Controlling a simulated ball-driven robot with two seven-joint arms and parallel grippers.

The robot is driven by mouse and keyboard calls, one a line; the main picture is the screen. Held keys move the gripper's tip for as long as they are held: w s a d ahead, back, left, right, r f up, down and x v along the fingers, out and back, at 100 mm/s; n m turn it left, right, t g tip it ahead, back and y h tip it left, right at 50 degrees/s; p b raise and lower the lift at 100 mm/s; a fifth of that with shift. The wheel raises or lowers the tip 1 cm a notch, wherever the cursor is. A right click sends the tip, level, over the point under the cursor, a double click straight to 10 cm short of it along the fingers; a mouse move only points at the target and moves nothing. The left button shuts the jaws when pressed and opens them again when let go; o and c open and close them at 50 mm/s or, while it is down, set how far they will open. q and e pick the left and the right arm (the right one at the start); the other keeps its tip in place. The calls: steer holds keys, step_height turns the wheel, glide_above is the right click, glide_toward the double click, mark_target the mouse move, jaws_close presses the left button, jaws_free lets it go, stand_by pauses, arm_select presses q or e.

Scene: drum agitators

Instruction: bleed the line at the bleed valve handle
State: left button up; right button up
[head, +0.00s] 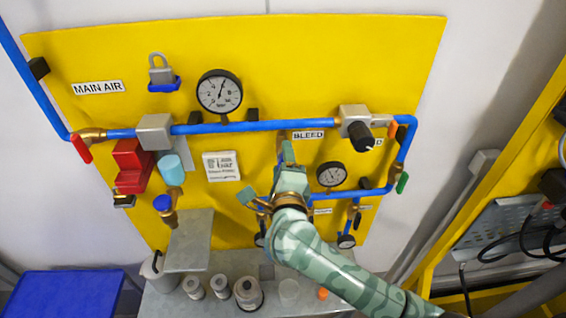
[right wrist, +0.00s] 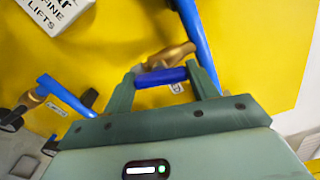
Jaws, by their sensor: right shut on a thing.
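The bleed valve handle (right wrist: 161,78) is a short blue bar below a brass valve body (right wrist: 168,57) in the right wrist view. My right gripper (right wrist: 160,85) is shut on the blue handle, with one green finger at each end of it. In the head view my right gripper (head: 268,172) is at the yellow panel, below and left of the BLEED label (head: 308,135). There it hides the handle and most of the valve. My left gripper is not in view.
Blue pipe (head: 270,125) crosses the yellow panel (head: 300,60) above my gripper. A small gauge (head: 331,175) and a black knob (head: 360,136) are close on the right. A grey shelf (head: 160,303) with several fittings is below.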

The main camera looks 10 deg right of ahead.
steer(key=shift+f+n, duration=0.1)
steer(key=shift+n, duration=1.4)
steer(key=o, duration=1)
steer(key=shift+a, duration=0.1)
